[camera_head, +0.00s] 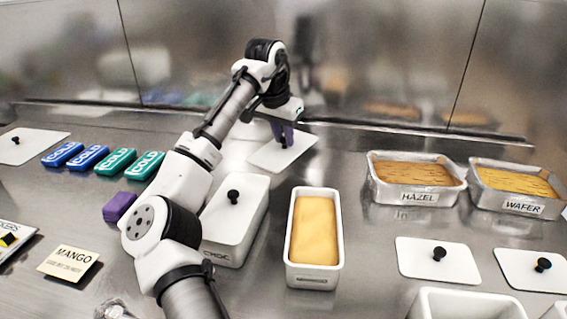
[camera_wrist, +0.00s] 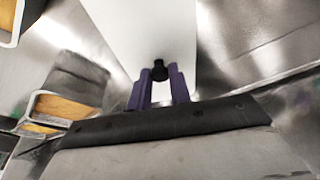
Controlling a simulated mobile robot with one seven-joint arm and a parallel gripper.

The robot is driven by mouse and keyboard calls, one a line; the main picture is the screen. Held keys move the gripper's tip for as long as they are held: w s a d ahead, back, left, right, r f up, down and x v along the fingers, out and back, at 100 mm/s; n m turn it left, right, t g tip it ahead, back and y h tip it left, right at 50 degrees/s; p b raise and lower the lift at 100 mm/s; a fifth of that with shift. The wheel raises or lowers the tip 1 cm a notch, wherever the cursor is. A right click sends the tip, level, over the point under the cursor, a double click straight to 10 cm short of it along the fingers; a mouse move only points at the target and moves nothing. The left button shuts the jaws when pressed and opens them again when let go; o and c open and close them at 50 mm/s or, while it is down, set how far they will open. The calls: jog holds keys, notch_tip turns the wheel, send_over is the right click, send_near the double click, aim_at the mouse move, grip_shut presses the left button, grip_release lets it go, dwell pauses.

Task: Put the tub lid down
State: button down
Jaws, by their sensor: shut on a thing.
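My gripper (camera_head: 283,137) is shut on the black knob of a white tub lid (camera_head: 300,152) at the back middle of the steel counter. The wrist view shows the purple fingers (camera_wrist: 158,85) on both sides of the black knob (camera_wrist: 159,70), with the white lid (camera_wrist: 150,25) stretching away beyond. The lid looks flat and close to the counter; I cannot tell whether it touches. An open white tub of yellow ice cream (camera_head: 314,230) stands in front of it. A lidded white tub (camera_head: 234,215) stands left of that, partly behind my arm.
Metal pans marked HAZEL (camera_head: 415,180) and WAFER (camera_head: 515,188) stand at right. Two loose lids (camera_head: 437,262) (camera_head: 535,268) lie in front of them. Blue and green COLD packs (camera_head: 88,158), a purple block (camera_head: 119,206) and a MANGO card (camera_head: 69,263) lie at left.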

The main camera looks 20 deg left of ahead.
jog(key=shift+f, duration=3.8)
jog(key=shift+f, duration=0.1)
jog(key=c, duration=1.3)
grip_release()
jog(key=shift+f, duration=0.1)
jog(key=v, duration=1.2)
jog(key=shift+r, duration=0.2)
